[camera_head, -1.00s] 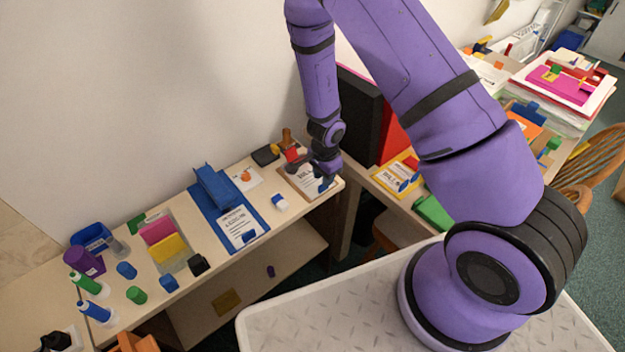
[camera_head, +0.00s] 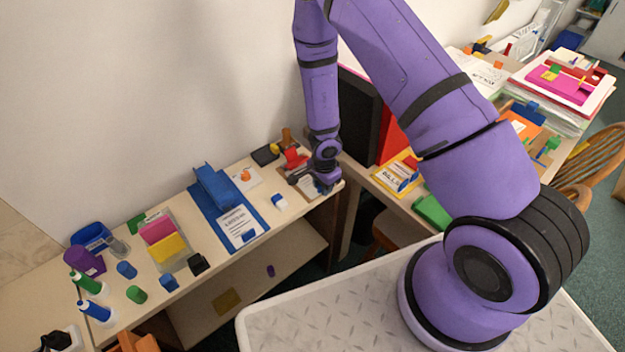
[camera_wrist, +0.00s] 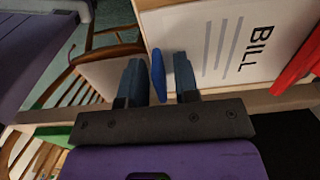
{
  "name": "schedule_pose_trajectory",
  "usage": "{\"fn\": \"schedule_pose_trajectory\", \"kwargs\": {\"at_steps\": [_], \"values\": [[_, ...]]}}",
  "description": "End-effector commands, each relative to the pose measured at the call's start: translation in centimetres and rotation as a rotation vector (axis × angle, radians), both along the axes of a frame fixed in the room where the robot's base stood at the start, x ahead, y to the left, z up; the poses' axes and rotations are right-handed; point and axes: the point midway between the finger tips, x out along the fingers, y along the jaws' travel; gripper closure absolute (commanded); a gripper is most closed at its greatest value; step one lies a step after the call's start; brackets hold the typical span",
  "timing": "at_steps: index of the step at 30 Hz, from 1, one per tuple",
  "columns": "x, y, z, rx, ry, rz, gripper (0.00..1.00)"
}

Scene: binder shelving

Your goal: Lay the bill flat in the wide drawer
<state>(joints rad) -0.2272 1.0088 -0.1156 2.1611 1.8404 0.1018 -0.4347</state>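The bill (camera_wrist: 225,42) is a white sheet with the word BILL and grey lines, on a brown board in the wrist view. In the head view the bill (camera_head: 311,187) lies at the right end of the shelf top, partly hidden by my gripper (camera_head: 322,185). In the wrist view my gripper (camera_wrist: 159,82) is open, its two dark fingers on either side of an upright blue tab (camera_wrist: 158,75) at the bill's edge. Narrow gaps show beside the tab. I cannot make out a wide drawer.
A red object (camera_head: 294,158) stands close behind the bill. A yellow-orange holder lettered BILLS (camera_head: 403,170) is on the desk to the right. A blue binder (camera_head: 222,200) and a white-blue block (camera_head: 279,202) lie left of the bill. A black panel (camera_head: 358,115) rises behind.

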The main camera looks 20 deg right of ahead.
Motion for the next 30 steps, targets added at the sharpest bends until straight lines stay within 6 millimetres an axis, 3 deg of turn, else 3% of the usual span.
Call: {"fn": "schedule_pose_trajectory", "kwargs": {"at_steps": [3, 6, 7, 30], "values": [[-0.14, -0.05, -0.17, -0.001, 0.004, 0.0, 0.7], [-0.18, -0.05, -0.19, -0.002, 0.005, 0.0, 0.94], [-0.21, -0.06, -0.2, -0.002, 0.005, 0.0, 0.97], [-0.19, -0.03, 0.52, -0.001, 0.005, 0.0, 1.0]]}}
